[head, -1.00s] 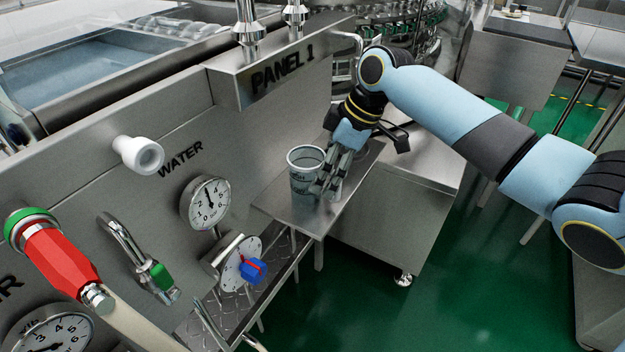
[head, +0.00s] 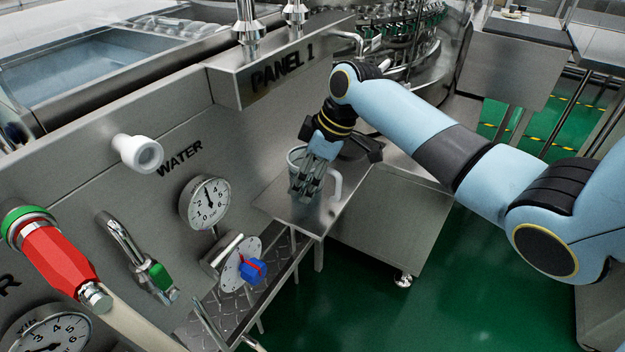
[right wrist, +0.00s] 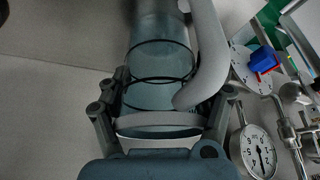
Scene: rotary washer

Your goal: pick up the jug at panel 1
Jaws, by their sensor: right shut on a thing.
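The jug (head: 294,158) is a translucent grey-blue vessel with a pale handle (head: 337,185), at the small steel shelf (head: 282,207) under the PANEL 1 sign. My right gripper (head: 304,196) is in front of it and hides most of its body. In the right wrist view the jug (right wrist: 160,62) lies between the two fingers of my right gripper (right wrist: 165,112), which is shut on it. The handle runs along the right side there. I cannot tell whether the jug's base touches the shelf. My left gripper is not in view.
The panel wall stands left of the shelf, with a water gauge (head: 205,203), a blue-handled valve (head: 252,271), a white nozzle (head: 139,153) and a red hose grip (head: 62,262). The PANEL 1 box (head: 282,75) overhangs above. Green floor (head: 370,315) is clear at lower right.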

